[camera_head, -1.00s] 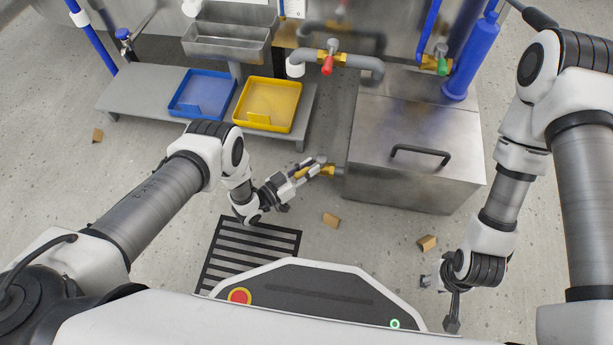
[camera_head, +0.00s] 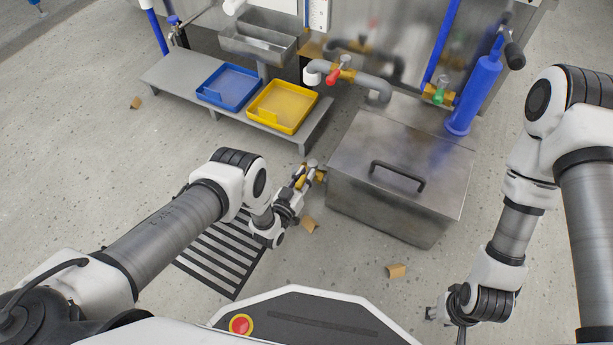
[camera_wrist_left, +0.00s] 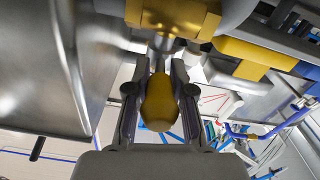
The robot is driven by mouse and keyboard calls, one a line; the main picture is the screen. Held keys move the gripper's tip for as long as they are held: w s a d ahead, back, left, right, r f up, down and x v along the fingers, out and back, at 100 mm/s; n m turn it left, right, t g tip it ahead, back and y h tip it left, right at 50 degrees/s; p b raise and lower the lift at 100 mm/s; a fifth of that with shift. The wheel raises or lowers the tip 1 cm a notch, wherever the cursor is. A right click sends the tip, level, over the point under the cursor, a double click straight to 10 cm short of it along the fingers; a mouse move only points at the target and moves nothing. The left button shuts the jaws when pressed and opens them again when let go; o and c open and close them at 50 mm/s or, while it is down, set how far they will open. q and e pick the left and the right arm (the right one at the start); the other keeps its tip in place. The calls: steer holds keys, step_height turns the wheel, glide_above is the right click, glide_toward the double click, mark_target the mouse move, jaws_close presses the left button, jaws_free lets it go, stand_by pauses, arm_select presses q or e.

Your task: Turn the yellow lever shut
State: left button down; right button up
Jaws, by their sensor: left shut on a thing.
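The yellow lever (camera_wrist_left: 158,103) sits between the fingers of my left gripper (camera_wrist_left: 160,95) in the left wrist view. The fingers are shut on it, one on each side. The lever's stem joins a brass valve body (camera_wrist_left: 172,18) above it in that view. In the head view my left gripper (camera_head: 300,178) is at the brass valve (camera_head: 319,176) low on the left side of the steel tank, and its fingers largely hide the lever. My right gripper (camera_head: 437,314) hangs low at the right, away from the valve; its fingers are too small to read.
The steel tank (camera_head: 385,200) with a black handle stands right of the valve. Red-handled (camera_head: 333,76) and green-handled (camera_head: 440,88) valves are above. Blue (camera_head: 228,86) and yellow (camera_head: 283,105) trays sit on a grey bench. Small brown blocks (camera_head: 309,226) and a floor grate (camera_head: 220,258) lie nearby.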

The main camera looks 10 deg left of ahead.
arm_select(q)
steer(key=shift+f, duration=0.1)
stand_by(0.3)
steer(key=c, duration=1)
jaws_free()
steer(key=shift+d, duration=0.1)
steer(key=v, duration=1.2)
steer(key=shift+d, duration=0.1)
